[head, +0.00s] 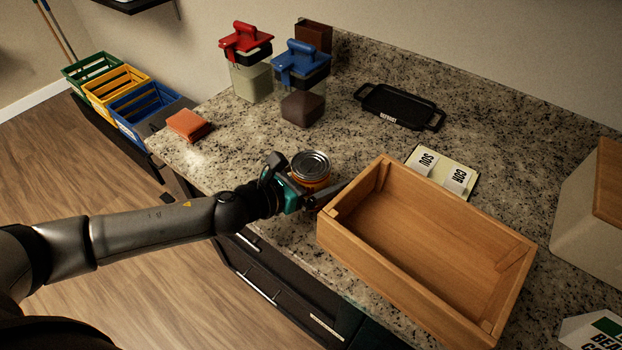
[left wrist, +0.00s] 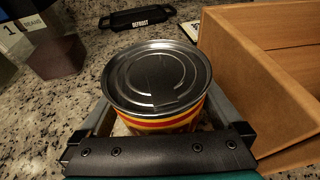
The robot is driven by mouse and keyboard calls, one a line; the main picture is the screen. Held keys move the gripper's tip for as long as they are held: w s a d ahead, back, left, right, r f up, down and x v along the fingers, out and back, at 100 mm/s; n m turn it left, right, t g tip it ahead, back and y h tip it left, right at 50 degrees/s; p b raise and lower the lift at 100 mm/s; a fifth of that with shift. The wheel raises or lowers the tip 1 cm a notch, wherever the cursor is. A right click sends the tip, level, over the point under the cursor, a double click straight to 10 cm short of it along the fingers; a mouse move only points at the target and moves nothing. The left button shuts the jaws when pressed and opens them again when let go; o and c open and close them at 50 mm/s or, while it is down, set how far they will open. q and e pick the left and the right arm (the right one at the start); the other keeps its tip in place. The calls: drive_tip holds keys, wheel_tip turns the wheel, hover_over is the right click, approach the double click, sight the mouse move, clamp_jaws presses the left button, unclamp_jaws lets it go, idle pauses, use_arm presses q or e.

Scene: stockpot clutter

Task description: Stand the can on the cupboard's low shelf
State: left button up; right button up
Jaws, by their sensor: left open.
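The can (head: 311,168) stands upright on the granite counter, with a silver ridged lid and an orange-red label. In the left wrist view the can (left wrist: 157,80) fills the middle, showing a red and yellow band below its rim. My left gripper (head: 308,182) is open at the can, with one finger on each side of it; I cannot tell whether the fingers touch it. The lower part of the can is hidden by the gripper. I see no cupboard shelf that I can identify for sure. My right gripper is not in view.
An open wooden box (head: 345,222) stands close right of the can. Behind are red-lidded (head: 250,83) and blue-lidded (head: 302,105) containers, a black tray (head: 398,107) and a label card (head: 425,165). Colored crates (head: 143,105) stand beyond the counter.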

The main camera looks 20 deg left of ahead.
use_arm(q)
drive_tip(key=shift+c, duration=0.2)
drive_tip(key=c, duration=1.5)
drive_tip(key=shift+r, duration=0.1)
clamp_jaws()
